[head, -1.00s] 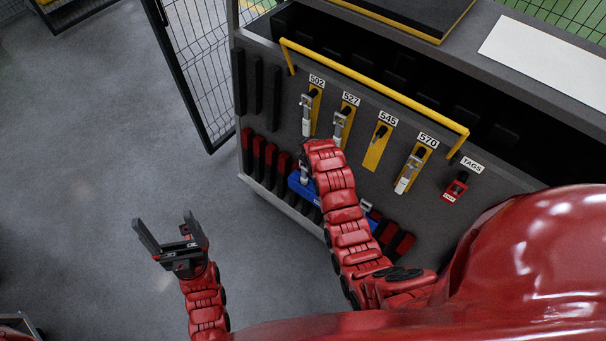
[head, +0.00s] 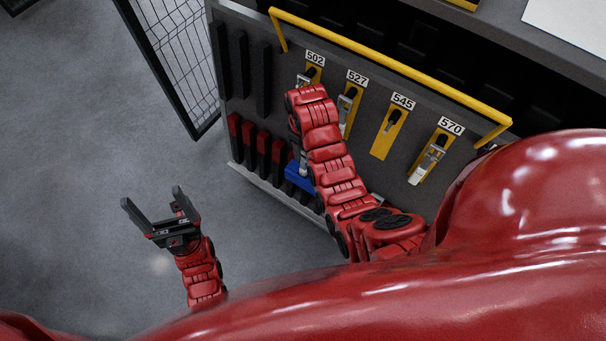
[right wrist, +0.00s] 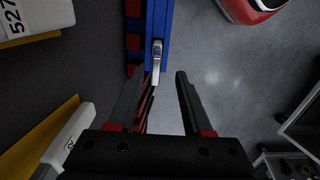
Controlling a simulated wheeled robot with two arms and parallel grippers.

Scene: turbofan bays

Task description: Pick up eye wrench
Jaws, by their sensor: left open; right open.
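No tool here is labelled as the eye wrench. A silver tool (right wrist: 157,57) stands at a blue rack (right wrist: 159,18) in the right wrist view; its type is too small to tell. My right gripper (right wrist: 157,76) is open and empty, with the tool's end between and just beyond its fingertips. In the head view, the blue rack (head: 299,178) is partly covered by my right arm, which hides the right gripper. Silver tools hang at 527 (head: 345,117) and 570 (head: 425,165); the one at 502 (head: 303,80) is partly hidden. My left gripper (head: 152,207) is open and empty over the floor.
The yellow holder at 545 (head: 389,134) shows no silver tool. A yellow rail (head: 390,69) runs along the cart's top edge. Black and red slots (head: 249,137) line the cart's lower left. A mesh panel (head: 178,52) stands to the left. The floor (head: 80,130) at left is clear.

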